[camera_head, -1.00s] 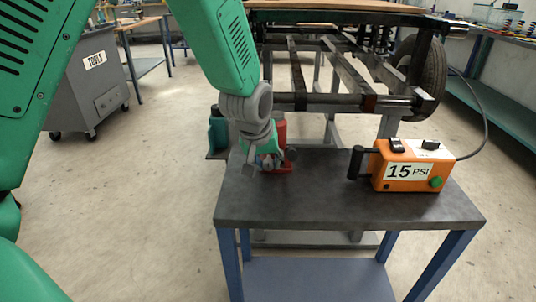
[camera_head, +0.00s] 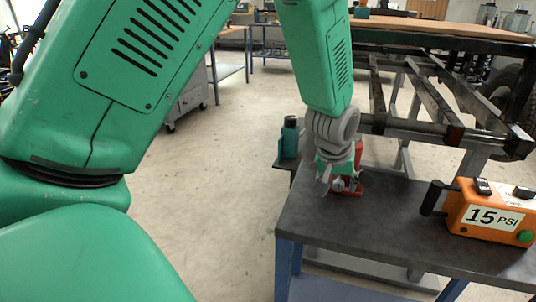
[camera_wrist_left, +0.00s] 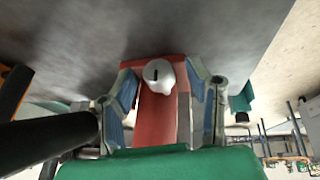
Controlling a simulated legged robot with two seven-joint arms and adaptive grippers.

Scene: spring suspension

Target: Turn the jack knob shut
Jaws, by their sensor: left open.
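The red jack (camera_head: 358,154) stands on the dark table top, mostly hidden behind my left gripper in the head view. In the left wrist view its red body (camera_wrist_left: 158,122) lies between the fingers. A pale rounded knob with a dark slot (camera_wrist_left: 157,74) is at the far end of the red body, near the fingertips. My left gripper (camera_head: 340,186) is low over the table's left end, at the jack. Its fingers (camera_wrist_left: 160,85) are apart on either side of the knob. I cannot tell whether they touch it. My right gripper is not in view.
An orange box reading 15 PSI (camera_head: 487,209), with a black handle, stands on the table (camera_head: 385,225) to the right. A teal bottle-like object (camera_head: 290,137) is beyond the table's left edge. A metal frame (camera_head: 415,128) stands behind. Bare table lies between jack and box.

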